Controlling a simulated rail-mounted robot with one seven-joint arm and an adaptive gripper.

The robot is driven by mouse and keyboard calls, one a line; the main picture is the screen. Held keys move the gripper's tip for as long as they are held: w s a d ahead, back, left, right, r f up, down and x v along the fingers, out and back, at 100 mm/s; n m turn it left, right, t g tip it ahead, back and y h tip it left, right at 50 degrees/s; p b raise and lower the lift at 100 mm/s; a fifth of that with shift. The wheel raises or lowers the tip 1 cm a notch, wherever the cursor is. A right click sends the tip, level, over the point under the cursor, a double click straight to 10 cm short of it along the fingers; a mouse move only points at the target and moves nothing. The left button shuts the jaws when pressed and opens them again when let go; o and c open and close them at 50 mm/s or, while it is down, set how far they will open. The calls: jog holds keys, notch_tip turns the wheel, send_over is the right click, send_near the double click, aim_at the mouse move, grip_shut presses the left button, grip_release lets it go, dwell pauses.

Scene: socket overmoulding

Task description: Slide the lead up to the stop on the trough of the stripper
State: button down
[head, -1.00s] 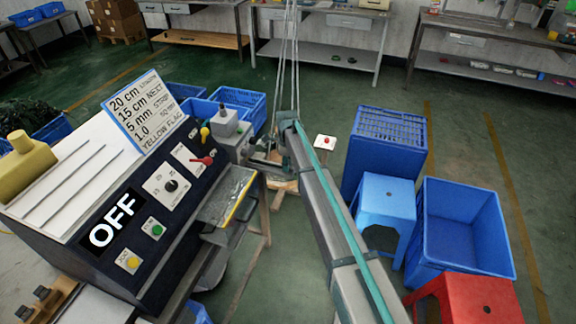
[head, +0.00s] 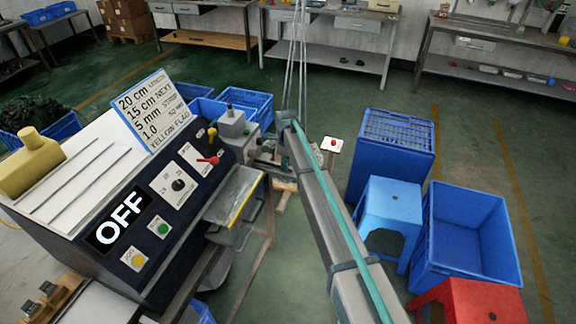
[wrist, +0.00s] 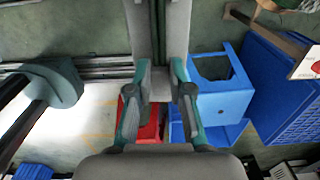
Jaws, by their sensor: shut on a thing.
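The stripper appears to be the large dark machine with a sloping front panel and an OFF sign (head: 118,222) in the head view. A grey ledge with a yellow edge (head: 232,196) juts from its right side; I cannot tell whether this is the trough. In the head view my arm hides the gripper's tips, and the stop cannot be picked out.
A sign (head: 148,108) reads 20 cm, 15 cm, 5 mm strip, 1.0, yellow flag. Right of my arm stand a tall blue crate (head: 390,160), a light blue stool (head: 392,198), an open blue bin (head: 470,270) and a red stool (head: 468,300).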

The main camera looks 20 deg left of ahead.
jog(key=shift+a, duration=1.2)
jog(key=c, duration=1)
grip_release()
jog(key=shift+a, duration=0.1)
